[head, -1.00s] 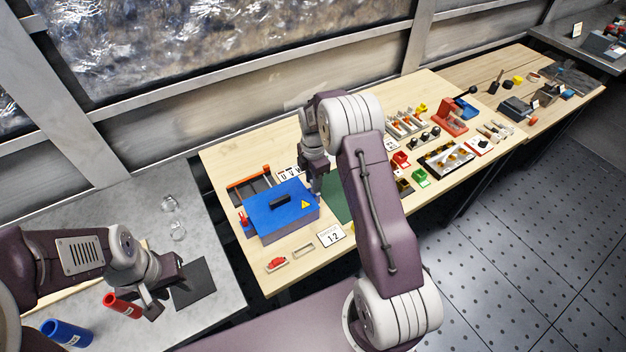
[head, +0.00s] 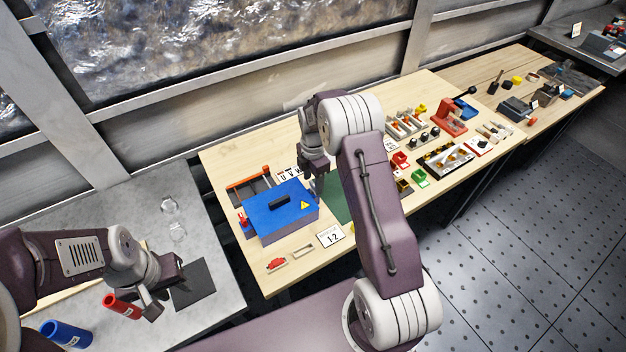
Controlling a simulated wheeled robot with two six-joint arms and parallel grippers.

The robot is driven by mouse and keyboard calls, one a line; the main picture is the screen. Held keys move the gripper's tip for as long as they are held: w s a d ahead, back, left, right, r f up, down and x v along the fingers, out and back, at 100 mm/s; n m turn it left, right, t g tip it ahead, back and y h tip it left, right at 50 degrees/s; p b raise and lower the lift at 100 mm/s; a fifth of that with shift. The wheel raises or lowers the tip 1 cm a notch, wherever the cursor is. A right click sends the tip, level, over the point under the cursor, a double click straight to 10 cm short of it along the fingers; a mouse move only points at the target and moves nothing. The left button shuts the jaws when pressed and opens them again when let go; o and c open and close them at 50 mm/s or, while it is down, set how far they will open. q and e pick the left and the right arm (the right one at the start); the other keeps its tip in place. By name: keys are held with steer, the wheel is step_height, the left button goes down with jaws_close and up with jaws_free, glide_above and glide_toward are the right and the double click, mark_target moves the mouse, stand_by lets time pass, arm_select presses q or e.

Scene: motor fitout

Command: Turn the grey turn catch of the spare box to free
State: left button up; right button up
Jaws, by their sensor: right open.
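The blue box (head: 278,220), with a dark handle and a yellow warning triangle on its lid, stands shut on the wooden bench; I take it as the spare box. Its grey turn catch cannot be made out in this view. My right gripper (head: 316,172) hangs just behind the box's back right corner, above the bench; it is open and holds nothing that I can see. My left gripper (head: 152,303) is low over the grey table at the left, close to a red cylinder (head: 122,306); its finger gap is not clear.
A green mat (head: 337,203) lies right of the box, partly behind my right arm. A card marked 1-2 (head: 330,236) and a red part (head: 276,264) lie in front. Red, green and yellow parts crowd the bench further right. A blue cylinder (head: 66,333) lies on the grey table.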

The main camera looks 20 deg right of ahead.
step_height(320, 180, up, 9)
steer(key=b, duration=0.1)
stand_by(0.5)
step_height(320, 180, up, 5)
glide_above(313, 183)
steer(key=s+a, duration=0.3)
steer(key=s+a+m, duration=0.2)
steer(key=s, duration=0.5)
steer(key=s+a+f+m+t, duration=0.1)
steer(key=s+f+m, duration=0.5)
steer(key=s+m, duration=0.6)
steer(key=m, duration=0.6)
steer(key=shift+a+f, duration=0.15)
steer(key=shift+f, duration=0.25)
